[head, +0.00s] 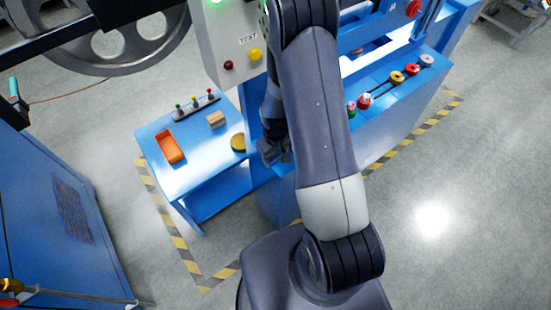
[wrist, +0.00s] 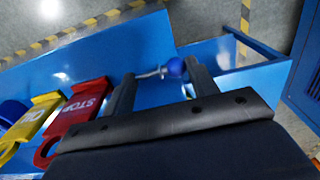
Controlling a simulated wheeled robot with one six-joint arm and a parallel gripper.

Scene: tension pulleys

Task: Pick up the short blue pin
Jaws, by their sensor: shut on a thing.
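The short blue pin (wrist: 175,66) has a round blue knob and a thin metal shaft. In the wrist view it lies crosswise between the fingertips of my gripper (wrist: 159,72), which is shut on it. The knob is by the right fingertip and the shaft points toward the left one. In the head view my gripper (head: 273,151) is beside the blue machine post, right of the small blue table; the pin cannot be made out there.
The blue table (head: 185,185) carries an orange tray (head: 170,147), a rack of knobbed pins (head: 195,106), a tan block (head: 216,119) and a yellow-green disc (head: 238,142). A red STOP tag (wrist: 75,115) and yellow tag (wrist: 30,118) show in the wrist view. A control box (head: 233,45) stands behind.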

